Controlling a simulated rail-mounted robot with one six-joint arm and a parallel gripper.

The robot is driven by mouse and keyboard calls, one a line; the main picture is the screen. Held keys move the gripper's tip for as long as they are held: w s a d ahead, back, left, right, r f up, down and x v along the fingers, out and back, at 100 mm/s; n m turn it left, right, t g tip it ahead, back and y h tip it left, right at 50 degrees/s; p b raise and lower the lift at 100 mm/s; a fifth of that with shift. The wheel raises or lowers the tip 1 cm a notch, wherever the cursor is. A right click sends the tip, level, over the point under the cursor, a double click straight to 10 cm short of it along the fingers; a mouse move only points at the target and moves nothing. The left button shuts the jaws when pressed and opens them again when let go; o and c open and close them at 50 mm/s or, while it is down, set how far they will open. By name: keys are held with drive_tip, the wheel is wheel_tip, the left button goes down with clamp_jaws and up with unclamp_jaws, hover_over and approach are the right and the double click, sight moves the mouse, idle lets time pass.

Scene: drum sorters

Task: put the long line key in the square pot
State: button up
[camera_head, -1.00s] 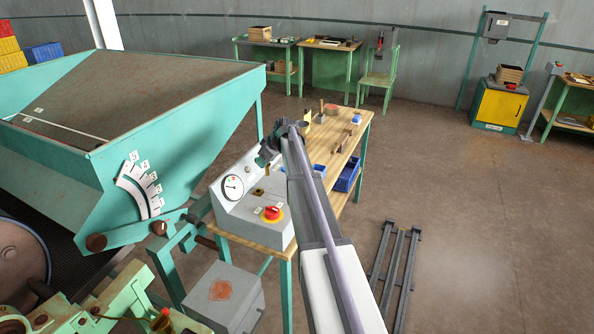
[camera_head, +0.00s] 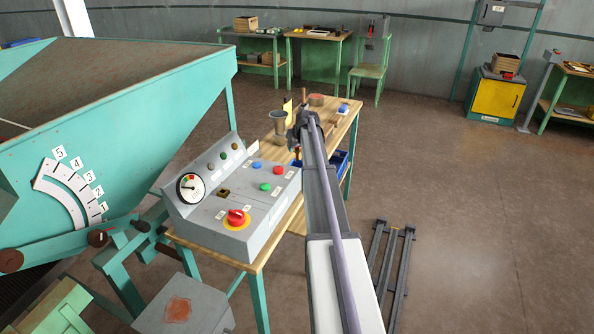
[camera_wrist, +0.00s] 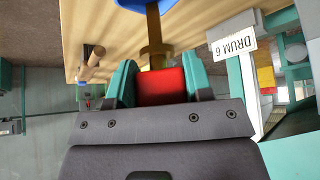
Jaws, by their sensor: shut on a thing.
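My gripper (camera_wrist: 160,84) is shut on a red block-like part with a brass shaft (camera_wrist: 154,45), seen in the wrist view. The shaft runs toward a blue piece at the top edge; I cannot tell whether they are joined. This may be the long line key, but its full shape is cut off. In the head view my gripper (camera_head: 302,128) is above the wooden bench, beyond the control box, and mostly hides what it holds. A grey flared vessel (camera_head: 279,124) stands on the bench just left of my gripper; I cannot make out a square pot for certain.
The grey control box (camera_head: 235,197) with its gauge and red knob fills the bench's near end. A round brown item (camera_head: 316,100) and small blue item (camera_head: 343,107) lie at the far end. The teal hopper (camera_head: 120,110) stands left. Floor on the right is mostly clear.

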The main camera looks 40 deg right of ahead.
sight(298, 156)
wheel_tip(298, 156, down, 6)
drive_tip(key=b, duration=0.4)
drive_tip(key=shift+r, duration=0.25)
drive_tip(key=shift+f, duration=0.25)
drive_tip(key=o, duration=0.7)
drive_tip(key=shift+c, duration=0.2)
drive_tip(key=p+v, duration=1)
drive_tip(key=v, duration=0.2)
drive_tip(key=shift+r, duration=0.3)
